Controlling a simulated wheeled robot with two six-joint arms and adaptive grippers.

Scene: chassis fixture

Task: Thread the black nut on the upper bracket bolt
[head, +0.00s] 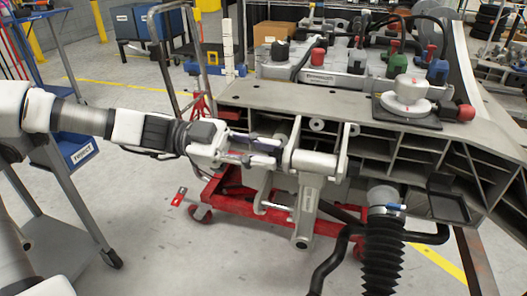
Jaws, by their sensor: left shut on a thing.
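My left gripper (279,152) reaches in from the left, its fingers level and pointing right at the upper part of the grey bracket (308,190). It is shut on the small black nut, which is mostly hidden between the fingertips. The fingertips are close beside the bracket's upper left side; whether they touch it I cannot tell. The bracket hangs below the front edge of the grey chassis (285,97). The upper bolt is too small and covered to make out clearly. My right gripper is not in view.
A red wheeled stand (240,200) is under the chassis. A black bellows (383,255) stands right of the bracket, with black hoses beside it. A blue cart (75,150) is at the left. The floor between cart and stand is mostly clear.

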